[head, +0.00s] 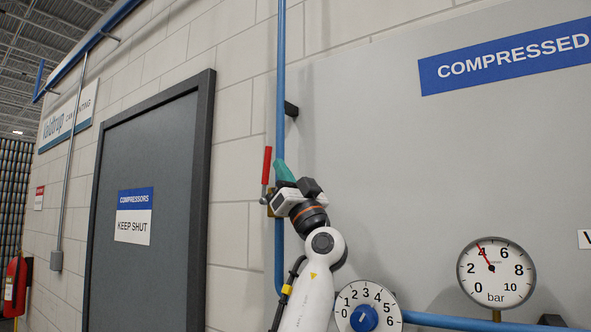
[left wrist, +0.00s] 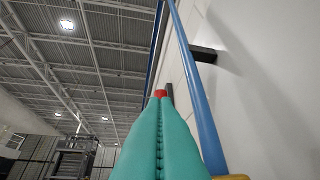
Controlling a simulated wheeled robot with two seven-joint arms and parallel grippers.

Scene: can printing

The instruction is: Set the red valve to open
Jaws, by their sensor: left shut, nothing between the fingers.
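The red valve handle (head: 266,166) stands upright in the head view, just left of the vertical blue pipe (head: 281,90). Its brass-coloured body (head: 270,198) is partly hidden behind my left gripper. My left gripper (head: 280,170) is shut and empty, its green fingers pointing up beside the handle on its right. Whether they touch it I cannot tell. In the left wrist view the closed fingers (left wrist: 158,130) fill the middle, with the red end of the handle (left wrist: 160,93) showing just beyond their tips. My right gripper is in neither view.
A pressure gauge in bar (head: 496,272) and a numbered dial with a blue knob (head: 366,312) are at lower right. A grey door (head: 150,240) marked "KEEP SHUT" is on the left. A dark pipe bracket (head: 291,109) sticks out above the gripper. A red extinguisher (head: 16,284) is far left.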

